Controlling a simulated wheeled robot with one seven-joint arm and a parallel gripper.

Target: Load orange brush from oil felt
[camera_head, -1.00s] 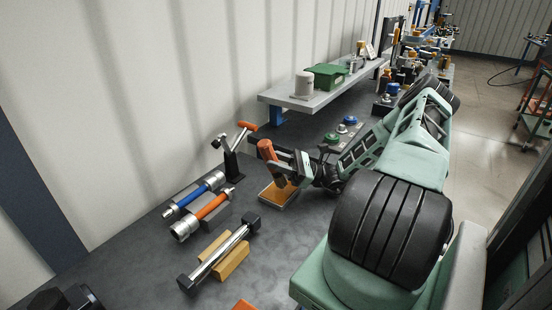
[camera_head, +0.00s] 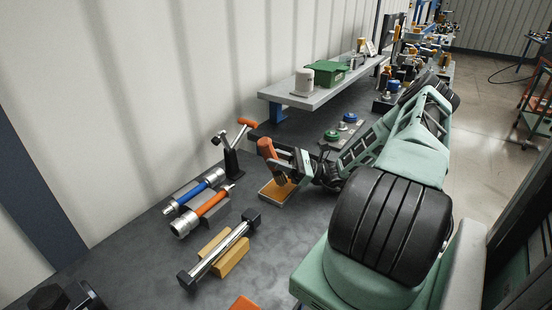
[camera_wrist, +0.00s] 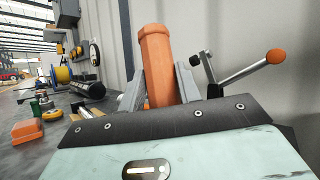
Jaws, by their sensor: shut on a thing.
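The orange brush (camera_head: 267,150) stands tilted in my gripper (camera_head: 284,167), its orange handle pointing up. My gripper is shut on it, and the handle (camera_wrist: 157,62) rises between the two fingers in the wrist view. The oil felt (camera_head: 276,193) is a small orange-tan pad on the bench, directly below the brush. The brush's lower end is close over the felt; its contact with the pad is hard to make out. In the wrist view, the brush's lower end is hidden behind the gripper body.
A lever clamp with an orange grip (camera_head: 248,122) stands behind the brush. Blue-banded (camera_head: 195,190) and orange-banded (camera_head: 206,208) couplers lie to the left. A metal rod rests on a yellow cradle (camera_head: 233,259) in front. A grey shelf (camera_head: 320,91) carries a green box.

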